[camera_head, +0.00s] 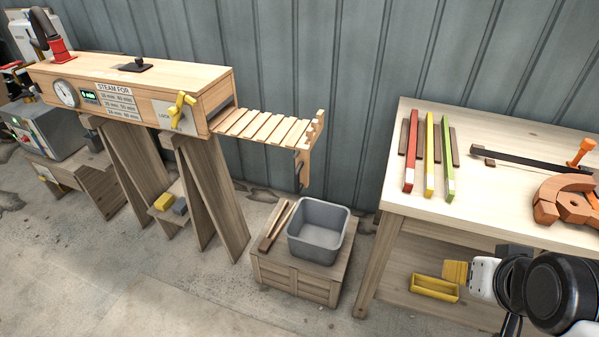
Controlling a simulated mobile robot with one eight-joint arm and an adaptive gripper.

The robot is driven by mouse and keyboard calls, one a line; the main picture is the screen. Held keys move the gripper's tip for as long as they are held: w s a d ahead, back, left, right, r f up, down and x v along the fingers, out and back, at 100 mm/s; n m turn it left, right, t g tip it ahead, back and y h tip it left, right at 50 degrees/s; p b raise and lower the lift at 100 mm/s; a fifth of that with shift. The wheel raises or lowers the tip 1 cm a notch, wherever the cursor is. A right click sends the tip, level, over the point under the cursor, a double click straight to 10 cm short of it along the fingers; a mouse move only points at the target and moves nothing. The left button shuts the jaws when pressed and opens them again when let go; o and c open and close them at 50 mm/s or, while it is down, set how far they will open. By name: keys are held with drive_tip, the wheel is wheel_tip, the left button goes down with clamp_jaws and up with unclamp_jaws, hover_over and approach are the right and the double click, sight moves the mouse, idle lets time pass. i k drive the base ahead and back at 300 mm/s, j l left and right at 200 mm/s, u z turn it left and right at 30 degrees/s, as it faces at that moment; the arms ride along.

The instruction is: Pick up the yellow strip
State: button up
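The yellow strip (429,158) lies on the pale wooden table (482,213) at the right, pointing from the back toward the front edge. It lies between a red strip (411,152) on its left and a green strip (447,160) on its right. Dark rests show under the strips. Part of my arm, white and black, shows at the lower right, in front of the table and apart from the strips. My gripper's fingertips cannot be made out there.
A clamp with an orange handle (581,152) and a curved orange-brown form (566,199) occupy the table's right side. A grey bin (318,230) stands on a wooden crate (296,280) left of the table. A steam box (130,84) stands at the left. A yellow tray (434,288) sits on the lower shelf.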

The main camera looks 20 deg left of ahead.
sight(429, 181)
drive_tip(key=i+u, duration=0.4)
drive_tip(key=i, duration=0.6)
